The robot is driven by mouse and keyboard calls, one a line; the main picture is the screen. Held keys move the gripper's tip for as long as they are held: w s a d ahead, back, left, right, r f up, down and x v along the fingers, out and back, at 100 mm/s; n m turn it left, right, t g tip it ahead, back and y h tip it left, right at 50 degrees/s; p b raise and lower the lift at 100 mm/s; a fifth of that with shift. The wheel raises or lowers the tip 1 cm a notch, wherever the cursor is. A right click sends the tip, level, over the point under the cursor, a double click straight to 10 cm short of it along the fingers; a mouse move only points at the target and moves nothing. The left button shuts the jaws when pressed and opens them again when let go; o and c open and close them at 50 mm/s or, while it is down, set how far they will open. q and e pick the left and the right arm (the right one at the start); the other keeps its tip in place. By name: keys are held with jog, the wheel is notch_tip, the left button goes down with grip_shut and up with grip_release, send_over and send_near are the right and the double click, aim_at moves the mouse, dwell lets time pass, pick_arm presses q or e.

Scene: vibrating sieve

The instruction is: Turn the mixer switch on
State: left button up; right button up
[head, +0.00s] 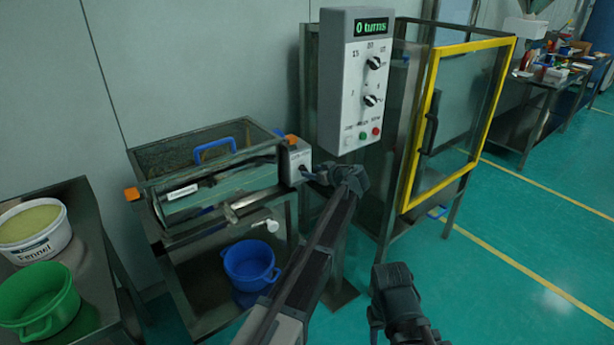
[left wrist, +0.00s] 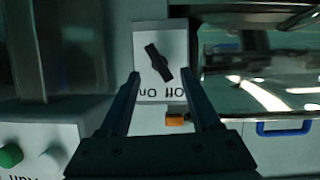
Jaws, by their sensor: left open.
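The mixer switch is a black knob (left wrist: 158,62) on a white plate marked Off and On, upside down in the left wrist view. The knob is tilted, its lower end toward Off. In the head view its white box (head: 299,154) is on the right end of the mixer (head: 215,185). My left gripper (head: 318,173) is just right of this box. In the left wrist view the open fingers (left wrist: 160,76) point at the switch, with the knob between and beyond the tips. I cannot tell any contact. My right gripper (head: 392,285) is low, away from the switch, its jaws unclear.
A control panel (head: 352,120) reading "0 turns" stands close above my left gripper. A yellow-framed glass door (head: 410,180) is to the right. A blue bucket (head: 250,268) sits below the mixer. A green bucket (head: 40,300) and a Fennel tub (head: 35,245) are left. Floor at right is clear.

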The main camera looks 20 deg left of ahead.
aim_at(307, 170)
pick_arm(q)
jog(key=shift+b+x, duration=0.65)
jog(key=shift+x, duration=1.9)
jog(key=shift+s+r, duration=0.1)
